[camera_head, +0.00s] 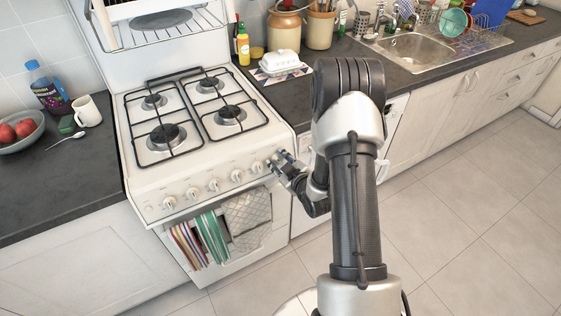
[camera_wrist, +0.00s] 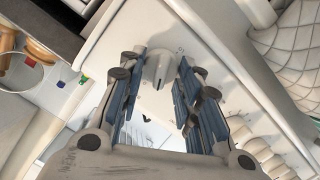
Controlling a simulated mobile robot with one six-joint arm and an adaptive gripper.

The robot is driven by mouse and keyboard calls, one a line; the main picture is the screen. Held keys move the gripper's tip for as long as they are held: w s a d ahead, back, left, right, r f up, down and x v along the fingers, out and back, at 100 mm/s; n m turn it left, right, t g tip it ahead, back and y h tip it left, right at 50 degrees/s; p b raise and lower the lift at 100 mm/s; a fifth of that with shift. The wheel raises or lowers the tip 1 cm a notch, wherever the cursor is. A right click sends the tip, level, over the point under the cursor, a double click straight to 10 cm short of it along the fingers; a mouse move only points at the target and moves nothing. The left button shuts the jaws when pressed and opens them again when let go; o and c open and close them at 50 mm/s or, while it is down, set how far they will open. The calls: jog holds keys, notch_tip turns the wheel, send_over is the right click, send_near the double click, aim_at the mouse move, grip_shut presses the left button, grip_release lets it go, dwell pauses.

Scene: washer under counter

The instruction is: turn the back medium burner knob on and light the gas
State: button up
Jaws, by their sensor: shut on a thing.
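A white stove (camera_head: 205,165) has several white knobs in a row along its front panel, among them a left-end knob (camera_head: 169,202) and a middle knob (camera_head: 213,185). My gripper (camera_head: 274,163) is at the right end of this row. In the wrist view my gripper (camera_wrist: 158,88) has its two fingers on either side of a pale knob (camera_wrist: 157,68) and is shut on it. The back burners, left (camera_head: 154,102) and right (camera_head: 209,85), and the front burners, left (camera_head: 168,137) and right (camera_head: 230,115), show no visible flame. Markings by the knobs are too small to read.
Striped towels (camera_head: 200,240) and a quilted cloth (camera_head: 247,218) hang on the oven front below the knobs. Dark counters flank the stove, with a butter dish (camera_head: 280,62) on the right and a fruit bowl (camera_head: 18,132) on the left. The tiled floor is clear.

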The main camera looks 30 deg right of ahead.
jog(key=n, duration=0.6)
jog(key=shift+s+a+f+h, duration=0.15)
jog(key=shift+f+h, duration=0.1)
jog(key=shift+h, duration=0.15)
jog(key=n+t, duration=0.1)
jog(key=n, duration=0.4)
jog(key=shift+f, duration=0.1)
jog(key=shift+n, duration=0.3)
jog(key=o, duration=1)
jog(key=v, duration=0.7)
jog(key=shift+s+a, duration=0.15)
jog(key=shift+s, duration=0.1)
jog(key=shift+c, duration=0.2)
